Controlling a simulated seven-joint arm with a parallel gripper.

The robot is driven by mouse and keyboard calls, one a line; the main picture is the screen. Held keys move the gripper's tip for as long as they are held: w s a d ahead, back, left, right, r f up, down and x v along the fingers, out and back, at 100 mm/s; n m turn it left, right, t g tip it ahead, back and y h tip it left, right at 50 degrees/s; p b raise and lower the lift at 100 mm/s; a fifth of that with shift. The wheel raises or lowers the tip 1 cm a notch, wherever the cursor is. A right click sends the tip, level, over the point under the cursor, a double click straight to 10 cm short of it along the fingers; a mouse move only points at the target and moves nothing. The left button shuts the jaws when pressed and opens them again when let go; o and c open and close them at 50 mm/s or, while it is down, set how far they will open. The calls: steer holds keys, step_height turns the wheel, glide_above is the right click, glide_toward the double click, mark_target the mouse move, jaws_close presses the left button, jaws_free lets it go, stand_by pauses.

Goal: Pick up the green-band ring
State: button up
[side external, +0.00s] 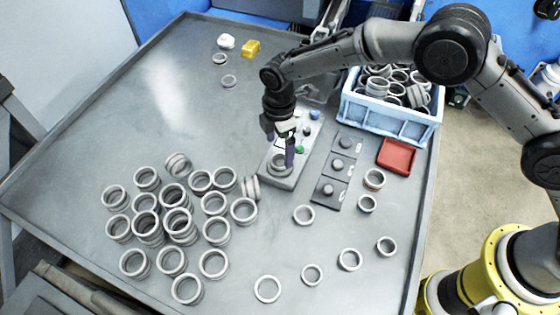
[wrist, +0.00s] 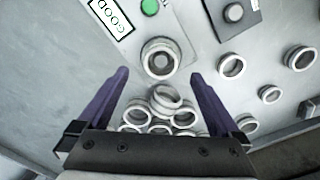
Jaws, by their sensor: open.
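My gripper (side external: 289,152) is open, its two purple fingers (wrist: 158,76) spread wide and empty. It hangs over the near end of a grey fixture plate (side external: 275,180). A grey ring (side external: 279,171) sits around a peg on that plate. In the wrist view this ring (wrist: 160,60) lies just beyond the fingertips, roughly centred between them. I cannot make out a green band on it or on any other ring. A green button (side external: 299,149) is on the same plate, and it shows at the top of the wrist view (wrist: 149,7).
Many grey rings (side external: 178,222) lie piled at the left front. Several loose rings (side external: 304,215) are scattered at the right front. A blue crate of rings (side external: 388,122), a red tray (side external: 396,156) and dark plates with knobs (side external: 337,167) stand right. The table's left middle is clear.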

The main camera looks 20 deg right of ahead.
mark_target(280, 162)
step_height(280, 162, down, 5)
steer(key=shift+r, duration=0.1)
jaws_close()
stand_by(0.6)
